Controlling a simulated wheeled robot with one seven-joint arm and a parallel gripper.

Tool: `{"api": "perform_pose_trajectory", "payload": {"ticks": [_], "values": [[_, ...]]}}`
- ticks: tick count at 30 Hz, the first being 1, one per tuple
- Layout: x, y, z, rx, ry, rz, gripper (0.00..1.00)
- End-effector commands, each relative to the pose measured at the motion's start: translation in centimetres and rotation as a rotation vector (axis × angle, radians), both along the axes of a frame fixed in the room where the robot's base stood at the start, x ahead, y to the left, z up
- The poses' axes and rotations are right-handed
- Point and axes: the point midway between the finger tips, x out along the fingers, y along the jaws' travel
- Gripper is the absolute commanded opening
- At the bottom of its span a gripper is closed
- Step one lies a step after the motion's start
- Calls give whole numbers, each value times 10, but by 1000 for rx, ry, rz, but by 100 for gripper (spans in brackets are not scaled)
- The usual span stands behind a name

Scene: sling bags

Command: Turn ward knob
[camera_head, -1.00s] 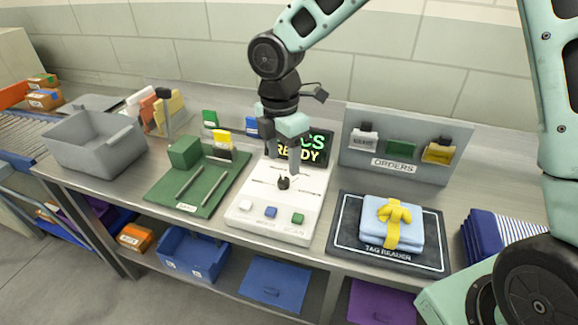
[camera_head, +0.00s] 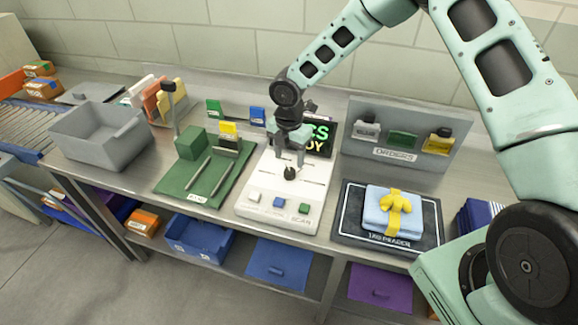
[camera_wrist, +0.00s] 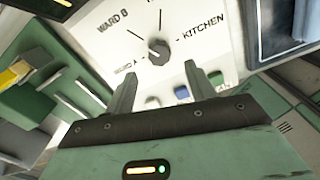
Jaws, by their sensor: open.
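The ward knob (camera_wrist: 158,48) is a small dark round knob on a white console (camera_head: 262,208). In the head view the knob (camera_head: 290,174) stands just below my gripper (camera_head: 289,158). In the wrist view the labels WARD B and KITCHEN and a small label that looks like WARD A surround the knob; another label is cut off at the top edge. My gripper (camera_wrist: 160,78) is open, its two fingers apart with nothing between them. The knob appears beyond the fingertips, and I see no contact. I cannot tell which label the knob points to.
White, blue and green buttons (camera_head: 278,202) line the console's front. A screen (camera_head: 322,135) stands behind, partly hidden by my gripper. A green board (camera_head: 178,182) with rails lies left; a tag reader mat (camera_head: 350,228) with a folded blue bundle (camera_head: 392,213) lies right.

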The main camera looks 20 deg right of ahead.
Motion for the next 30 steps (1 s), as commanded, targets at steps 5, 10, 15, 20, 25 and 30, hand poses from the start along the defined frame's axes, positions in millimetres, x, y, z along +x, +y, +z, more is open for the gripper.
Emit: {"api": "perform_pose_trajectory", "payload": {"ticks": [5,10,15,20,25,30], "values": [[-1,1,-32,0,3,2,55],[0,0,-52,0,0,1,55],[0,0,-60,-1,-1,0,55],[0,0,-61,0,-1,0,55],[0,0,-61,0,-1,0,33],[0,0,-61,0,-1,0,10]]}}
